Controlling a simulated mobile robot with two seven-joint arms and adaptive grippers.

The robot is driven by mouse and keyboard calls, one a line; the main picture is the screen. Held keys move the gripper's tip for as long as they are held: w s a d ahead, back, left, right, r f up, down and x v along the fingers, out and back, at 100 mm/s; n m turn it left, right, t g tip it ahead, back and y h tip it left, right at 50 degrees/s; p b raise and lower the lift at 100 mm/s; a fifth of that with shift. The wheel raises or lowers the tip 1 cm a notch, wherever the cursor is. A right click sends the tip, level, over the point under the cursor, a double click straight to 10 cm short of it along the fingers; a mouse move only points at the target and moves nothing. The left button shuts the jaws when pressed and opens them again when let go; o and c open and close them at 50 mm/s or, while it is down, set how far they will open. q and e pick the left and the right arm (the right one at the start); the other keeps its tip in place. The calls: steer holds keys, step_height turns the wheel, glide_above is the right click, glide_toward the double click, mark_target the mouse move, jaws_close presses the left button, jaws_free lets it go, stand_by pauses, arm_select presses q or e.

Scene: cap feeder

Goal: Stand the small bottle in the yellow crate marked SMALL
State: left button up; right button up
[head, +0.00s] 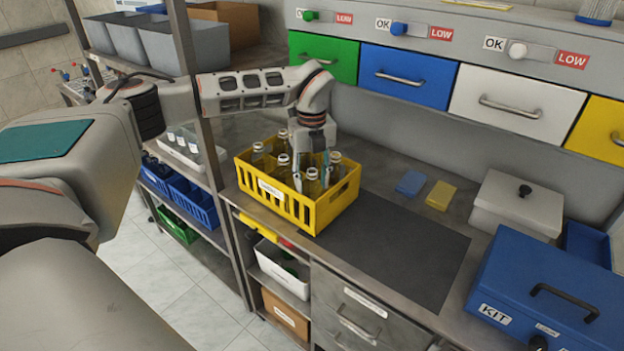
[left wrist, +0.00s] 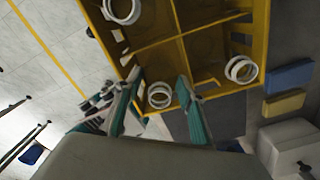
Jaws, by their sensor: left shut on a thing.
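The yellow crate (head: 318,217) stands on the workbench with a white label on its front; the label's text is too small to read. Several clear bottles stand in its compartments. My left gripper (head: 312,178) reaches down into the crate from above. Its teal fingers are shut on a small bottle (head: 312,188), which looks upright within the crate's front corner area. In the left wrist view the bottle's pale ring-shaped top (left wrist: 160,95) shows between the two fingers, at the crate's corner. Whether its base touches the crate floor is hidden. My right gripper is not in view.
A dark mat (head: 410,250) lies right of the crate, bare. Blue and yellow blocks (head: 440,195) lie behind it. A white lidded box (head: 515,205) and blue KIT box (head: 550,290) stand at right. A shelf post (head: 205,130) rises left of the crate.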

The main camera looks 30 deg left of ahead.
arm_select(q)
steer(key=shift+f, duration=0.1)
steer(key=o, duration=0.5)
steer(key=shift+o, duration=0.2)
step_height(320, 180, up, 12)
steer(key=shift+r+b, duration=0.15)
steer(key=shift+b, duration=0.5)
steer(key=shift+d, duration=0.1)
